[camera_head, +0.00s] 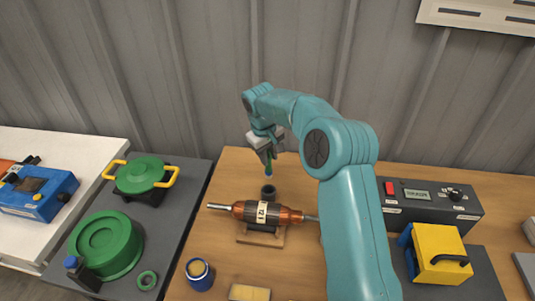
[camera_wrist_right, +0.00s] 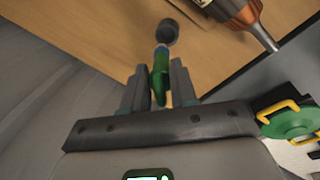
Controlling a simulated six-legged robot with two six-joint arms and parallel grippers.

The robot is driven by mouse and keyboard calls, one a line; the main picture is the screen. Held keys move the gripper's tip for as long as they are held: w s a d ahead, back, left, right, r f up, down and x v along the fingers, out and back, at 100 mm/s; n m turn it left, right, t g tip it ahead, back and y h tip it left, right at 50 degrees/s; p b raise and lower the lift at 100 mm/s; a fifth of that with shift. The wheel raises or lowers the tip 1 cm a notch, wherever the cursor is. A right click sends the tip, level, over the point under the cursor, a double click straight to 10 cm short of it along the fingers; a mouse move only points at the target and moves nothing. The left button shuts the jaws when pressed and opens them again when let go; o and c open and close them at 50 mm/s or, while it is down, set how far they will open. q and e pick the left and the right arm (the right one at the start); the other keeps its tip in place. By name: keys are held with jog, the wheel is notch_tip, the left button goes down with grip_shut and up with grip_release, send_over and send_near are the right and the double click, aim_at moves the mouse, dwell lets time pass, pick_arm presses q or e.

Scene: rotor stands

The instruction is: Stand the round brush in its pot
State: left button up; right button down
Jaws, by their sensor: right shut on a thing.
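My right gripper (camera_head: 267,153) is shut on the green handle of the round brush (camera_head: 268,167) and holds it upright, with its blue end pointing down. The dark round pot (camera_head: 268,193) stands on the wooden table just below the brush in the head view. In the right wrist view the brush (camera_wrist_right: 161,75) sits between the two fingers of the gripper (camera_wrist_right: 160,88), and the pot (camera_wrist_right: 168,31) shows beyond its blue end. The brush appears clear of the pot, but the exact gap is hard to tell. My left gripper does not show.
A copper rotor (camera_head: 280,213) lies on a wooden stand just in front of the pot. A blue jar (camera_head: 199,280) and a yellow block (camera_head: 248,293) are nearer. A grey control box (camera_head: 430,213) and yellow device (camera_head: 441,252) stand at right. Green parts (camera_head: 104,245) lie on the left bench.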

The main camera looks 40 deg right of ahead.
aim_at(268, 175)
jog(key=shift+w+f, duration=0.1)
jog(key=shift+f, duration=0.55)
jog(key=shift+a+f+b, duration=0.15)
jog(key=shift+f+b, duration=0.1)
jog(key=shift+b, duration=0.3)
notch_tip(268, 175, down, 3)
jog(key=shift+f+b, duration=0.1)
jog(key=shift+b, duration=1.1)
jog(key=shift+f+b, duration=0.5)
jog(key=shift+f, duration=0.05)
jog(key=shift+s+f+b, duration=0.2)
jog(key=shift+f+b, duration=0.3)
jog(key=shift+f, duration=0.15)
jog(key=shift+w+f+b, duration=0.2)
jog(key=shift+f+b, duration=0.2)
jog(key=shift+f, duration=0.4)
jog(key=shift+s+r, duration=0.1)
jog(key=shift+s, duration=0.05)
